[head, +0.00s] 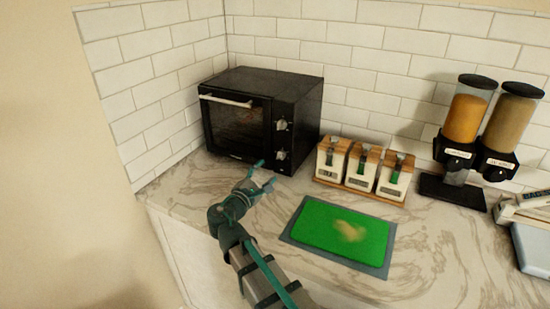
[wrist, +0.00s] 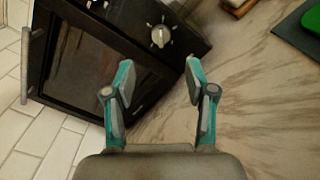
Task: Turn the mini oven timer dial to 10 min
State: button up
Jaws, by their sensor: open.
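The black mini oven (head: 240,115) stands in the corner on the marble counter, its door shut with a light bar handle across the top. Its right-hand panel carries two silver dials, an upper dial (head: 282,125) and a lower dial (head: 281,155). I cannot read their markings or settings. My gripper (head: 266,175) is in front of the oven's lower right front, apart from the dials. In the wrist view my gripper (wrist: 158,82) is open and empty, its teal fingers spread. One silver dial (wrist: 160,36) shows beyond the fingertips; which one is unclear.
Three small white and wood dispensers (head: 362,170) stand right of the oven. A green board (head: 345,230) lies on the counter (head: 440,250) in front of them. Two tall food dispensers (head: 466,112) stand further right. White tiled walls close the corner.

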aim_at(280, 157)
jog(key=p+x, duration=0.2)
jog(key=x, duration=0.7)
jog(key=shift+w+d, duration=0.2)
jog(key=shift+d, duration=0.05)
grip_shut()
jog(key=shift+f, duration=0.1)
